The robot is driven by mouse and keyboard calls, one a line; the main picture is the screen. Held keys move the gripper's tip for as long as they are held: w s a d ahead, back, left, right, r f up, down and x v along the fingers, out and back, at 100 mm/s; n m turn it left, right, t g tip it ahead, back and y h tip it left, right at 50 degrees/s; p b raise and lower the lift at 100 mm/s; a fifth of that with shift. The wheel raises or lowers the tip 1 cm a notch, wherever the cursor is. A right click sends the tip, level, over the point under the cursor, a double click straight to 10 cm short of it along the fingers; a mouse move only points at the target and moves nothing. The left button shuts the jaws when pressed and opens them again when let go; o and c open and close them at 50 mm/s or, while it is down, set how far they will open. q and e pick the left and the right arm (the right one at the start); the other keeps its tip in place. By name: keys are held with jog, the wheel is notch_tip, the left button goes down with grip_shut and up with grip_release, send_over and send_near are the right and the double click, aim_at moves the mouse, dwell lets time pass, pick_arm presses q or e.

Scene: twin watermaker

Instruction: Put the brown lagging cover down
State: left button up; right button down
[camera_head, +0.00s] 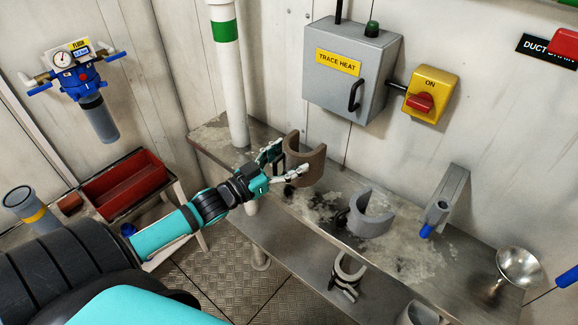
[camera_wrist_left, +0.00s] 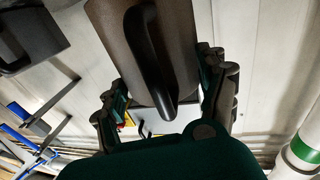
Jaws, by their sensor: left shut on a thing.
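The brown lagging cover (camera_head: 306,167) is a C-shaped half shell at the end of my left arm, over the back part of the metal bench (camera_head: 385,262). My left gripper (camera_head: 284,164) is shut on it. I cannot tell whether the cover touches the bench top. In the left wrist view the brown cover (camera_wrist_left: 182,40) fills the top middle, with its black handle (camera_wrist_left: 148,55) between the fingers of my left gripper (camera_wrist_left: 165,90). My right gripper does not show.
A grey cover (camera_head: 371,212) stands on the bench, right of the brown one. A grey block with a blue end (camera_head: 446,195) and a metal funnel (camera_head: 519,268) are further right. Another cover (camera_head: 349,272) is on the lower shelf. A white pipe (camera_head: 230,90) rises behind left.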

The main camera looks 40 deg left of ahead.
aim_at(287, 170)
pick_arm(q)
jog(key=f, duration=0.3)
jog(key=shift+w, duration=0.25)
jog(key=shift+f, duration=0.15)
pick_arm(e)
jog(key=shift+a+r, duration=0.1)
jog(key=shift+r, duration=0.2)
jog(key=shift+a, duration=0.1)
pick_arm(q)
jog(key=shift+f, duration=0.2)
jog(key=o, duration=1.4)
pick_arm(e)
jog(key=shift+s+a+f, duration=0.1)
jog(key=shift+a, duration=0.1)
pick_arm(q)
jog(key=shift+r, duration=0.1)
